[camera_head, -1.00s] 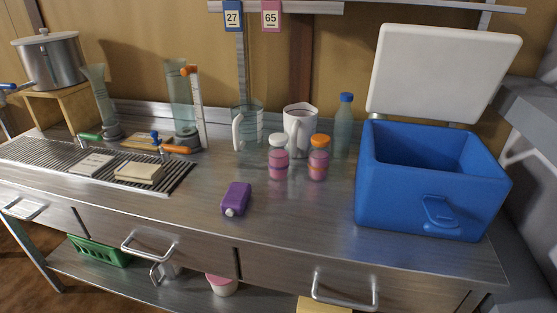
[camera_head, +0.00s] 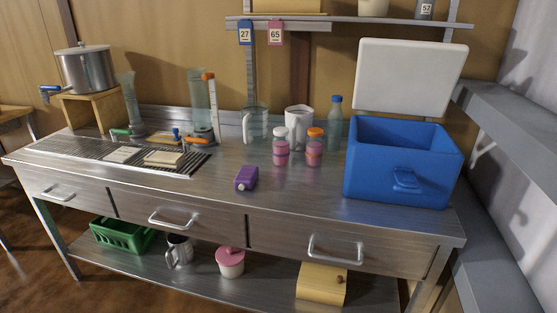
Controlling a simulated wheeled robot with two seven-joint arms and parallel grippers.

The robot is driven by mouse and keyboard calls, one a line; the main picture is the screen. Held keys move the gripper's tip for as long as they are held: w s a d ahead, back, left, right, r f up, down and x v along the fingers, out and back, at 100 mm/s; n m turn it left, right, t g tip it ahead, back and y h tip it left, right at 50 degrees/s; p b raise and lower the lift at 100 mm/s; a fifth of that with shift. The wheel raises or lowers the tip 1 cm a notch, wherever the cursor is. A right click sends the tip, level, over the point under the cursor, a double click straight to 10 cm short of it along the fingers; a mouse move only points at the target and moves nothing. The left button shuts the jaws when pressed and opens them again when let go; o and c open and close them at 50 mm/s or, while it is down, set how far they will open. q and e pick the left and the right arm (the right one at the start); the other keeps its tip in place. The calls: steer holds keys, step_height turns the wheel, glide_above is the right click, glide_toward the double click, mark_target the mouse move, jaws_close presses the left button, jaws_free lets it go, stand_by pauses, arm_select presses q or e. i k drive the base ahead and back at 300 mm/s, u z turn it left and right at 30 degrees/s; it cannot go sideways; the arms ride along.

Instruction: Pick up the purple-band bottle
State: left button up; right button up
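On the steel counter stand two small jars with pink contents. One has a white lid (camera_head: 281,146) and a band that looks pink or purple. The other has an orange lid (camera_head: 315,147) and an orange-looking band. A solid purple container (camera_head: 246,178) lies on its side in front of them, its small pale cap toward the front. A clear bottle with a blue cap (camera_head: 334,126) stands behind the jars. I cannot tell for certain which is the purple-band bottle. Neither of my grippers is in view.
A blue cooler (camera_head: 402,162) with its white lid raised stands at the right. A clear jug (camera_head: 255,125) and a white jug (camera_head: 298,121) stand behind the jars. A drain grate (camera_head: 70,150) is at the left. The front counter around the purple container is clear.

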mark_target(280, 145)
steer(key=u, duration=0.55)
steer(key=i, duration=0.65)
steer(key=u, duration=0.3)
